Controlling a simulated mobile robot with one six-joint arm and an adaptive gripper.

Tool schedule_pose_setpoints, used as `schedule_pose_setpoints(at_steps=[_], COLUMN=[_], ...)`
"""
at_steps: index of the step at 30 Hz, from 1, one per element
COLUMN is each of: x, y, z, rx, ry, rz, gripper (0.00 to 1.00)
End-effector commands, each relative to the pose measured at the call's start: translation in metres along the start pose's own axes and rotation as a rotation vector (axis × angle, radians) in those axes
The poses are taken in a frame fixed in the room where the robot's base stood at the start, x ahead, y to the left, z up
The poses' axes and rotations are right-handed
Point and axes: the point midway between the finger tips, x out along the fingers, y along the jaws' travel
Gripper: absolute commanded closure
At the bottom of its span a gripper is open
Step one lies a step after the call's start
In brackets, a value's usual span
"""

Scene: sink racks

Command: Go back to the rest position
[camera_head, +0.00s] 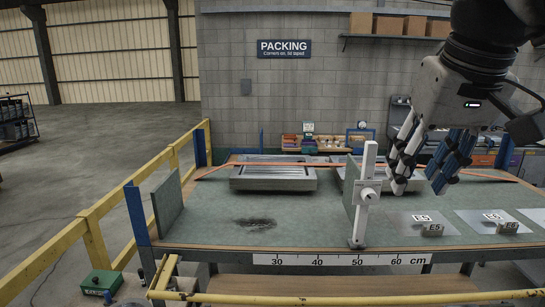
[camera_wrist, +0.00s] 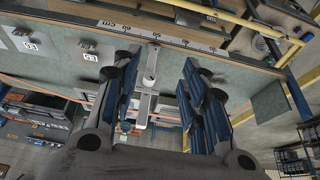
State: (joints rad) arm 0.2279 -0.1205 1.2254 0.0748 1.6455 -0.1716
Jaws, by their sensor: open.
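My gripper (camera_head: 425,168) hangs at the upper right of the head view, above the right part of the green-topped bench (camera_head: 300,220). Its blue and grey fingers are spread apart with nothing between them. In the wrist view my gripper (camera_wrist: 160,95) also shows open, with the bench edge and ruler beyond the fingertips. A white upright post with a clamp knob (camera_head: 363,195) stands on the bench left of the gripper in the head view. It shows between the fingers in the wrist view, though I cannot tell its distance from them.
Grey metal trays (camera_head: 273,174) lie at the back of the bench. Plates with small E5 blocks (camera_head: 432,229) lie at the right. A green panel (camera_head: 168,205) stands at the left end. A yellow rail (camera_head: 95,235) runs along the left. The bench's left middle is clear apart from a dark stain.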

Motion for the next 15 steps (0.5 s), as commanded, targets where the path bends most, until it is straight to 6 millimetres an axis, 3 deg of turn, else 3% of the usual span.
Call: schedule_pose_setpoints(at_steps=[1, 5, 10, 15], x=[0.019, 0.05, 0.105, 0.196], y=[-0.003, -0.009, -0.02, -0.034], z=[0.011, 0.033, 0.074, 0.143], rx=[-0.001, 0.0, -0.001, -0.005], ry=[-0.006, -0.005, -0.004, 0.0], rz=[-0.002, -0.002, -0.004, -0.005], gripper=[0.6, 0.6, 0.6, 0.6])
